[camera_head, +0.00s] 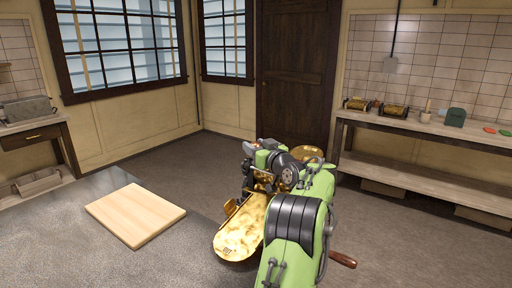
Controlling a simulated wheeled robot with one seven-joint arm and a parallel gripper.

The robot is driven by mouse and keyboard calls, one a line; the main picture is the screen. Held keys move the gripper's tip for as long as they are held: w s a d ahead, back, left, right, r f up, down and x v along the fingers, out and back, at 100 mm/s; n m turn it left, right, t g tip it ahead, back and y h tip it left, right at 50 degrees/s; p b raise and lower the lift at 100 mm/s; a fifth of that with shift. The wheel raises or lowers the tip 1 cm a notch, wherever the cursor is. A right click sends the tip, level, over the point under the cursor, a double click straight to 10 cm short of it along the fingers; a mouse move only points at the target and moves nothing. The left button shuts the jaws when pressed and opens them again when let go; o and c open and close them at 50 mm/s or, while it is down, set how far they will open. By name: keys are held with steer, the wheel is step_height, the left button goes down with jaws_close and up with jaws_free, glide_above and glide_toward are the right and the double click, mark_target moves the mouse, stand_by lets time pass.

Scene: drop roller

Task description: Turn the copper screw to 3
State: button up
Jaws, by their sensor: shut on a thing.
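A brass-coloured machine with a long rounded brass plate (238,232) stands at the near centre, partly hidden by my green and black arm. A wooden crank handle (342,259) sticks out at its lower right. My gripper (254,182) is at the machine's far end, above the brass plate, and shut on a small part there. That part looks like the copper screw, but it is mostly hidden by the gripper and wrist. I cannot read any number or mark on it. A round brass piece (306,152) shows just behind my wrist.
A pale wooden board (136,214) lies on the grey worktop (60,240) to the left, with bare worktop around it. A back-right bench (420,126) holds two brass rollers (393,112) and small items. A dark door (295,70) is behind.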

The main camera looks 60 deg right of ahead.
steer(key=shift+f, duration=0.1)
steer(key=o, duration=1)
steer(key=shift+o, duration=0.2)
steer(key=b+v, duration=0.1)
steer(key=v, duration=1.4)
steer(key=shift+s+a+b, duration=0.25)
steer(key=shift+b, duration=0.1)
